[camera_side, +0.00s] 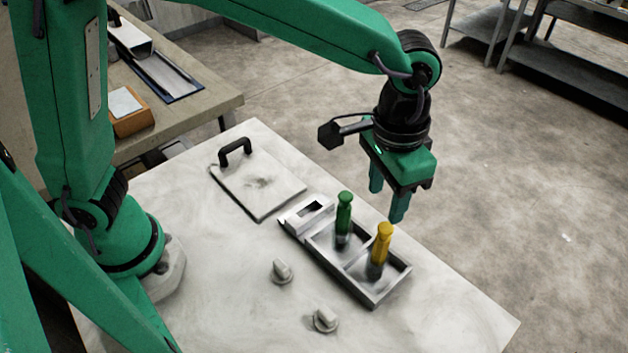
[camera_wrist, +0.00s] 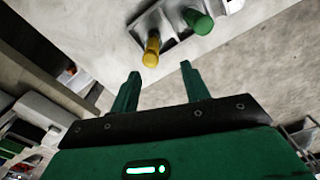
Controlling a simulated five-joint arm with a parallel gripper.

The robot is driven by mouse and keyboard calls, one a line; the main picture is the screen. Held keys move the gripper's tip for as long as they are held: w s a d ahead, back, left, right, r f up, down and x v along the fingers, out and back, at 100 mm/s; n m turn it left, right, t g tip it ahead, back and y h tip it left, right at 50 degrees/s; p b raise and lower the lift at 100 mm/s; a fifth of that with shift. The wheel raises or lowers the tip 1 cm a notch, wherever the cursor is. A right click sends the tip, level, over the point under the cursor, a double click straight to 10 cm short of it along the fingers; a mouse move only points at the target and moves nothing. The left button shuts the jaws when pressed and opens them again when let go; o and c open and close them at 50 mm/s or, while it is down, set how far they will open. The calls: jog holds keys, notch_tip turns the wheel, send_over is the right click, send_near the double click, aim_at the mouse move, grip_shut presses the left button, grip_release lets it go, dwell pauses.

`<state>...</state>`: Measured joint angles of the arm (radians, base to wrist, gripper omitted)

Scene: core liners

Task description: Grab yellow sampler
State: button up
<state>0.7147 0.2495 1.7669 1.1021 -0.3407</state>
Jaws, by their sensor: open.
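The yellow sampler (camera_side: 383,243) stands upright in the right compartment of a grey metal rack on the table, its lower part dark grey. The green sampler (camera_side: 344,215) stands upright in the compartment to its left. In the wrist view the yellow sampler (camera_wrist: 152,50) is just beyond the left fingertip, and the green sampler (camera_wrist: 199,22) is farther right. My gripper (camera_side: 386,205) is open and empty, above and behind the rack in the side view. It also shows in the wrist view (camera_wrist: 161,72), with its fingers apart and nothing between them.
The rack (camera_side: 390,290) sits near the table's right edge. Two small grey knobs (camera_side: 282,270) (camera_side: 325,319) stand in front of it. A flat plate with a black handle (camera_side: 258,186) lies to its left. A side bench (camera_side: 185,112) holds a tray and a wooden box.

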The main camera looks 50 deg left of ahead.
aim_at(384, 228)
jog(key=shift+s+d+f, duration=0.1)
jog(key=shift+d+f, duration=0.2)
jog(key=shift+d, duration=0.2)
jog(key=shift+s+d+f, duration=0.1)
jog(key=shift+d+f, duration=0.15)
jog(key=shift+d, duration=0.2)
jog(key=shift+f, duration=0.1)
jog(key=shift+s+a+f, duration=0.1)
jog(key=shift+a+f, duration=0.05)
jog(key=shift+f, duration=1.75)
jog(key=shift+s+a+f, duration=0.1)
jog(key=shift+a+f, duration=0.05)
jog(key=shift+f, duration=1.75)
jog(key=shift+c, duration=0.5)
grip_shut()
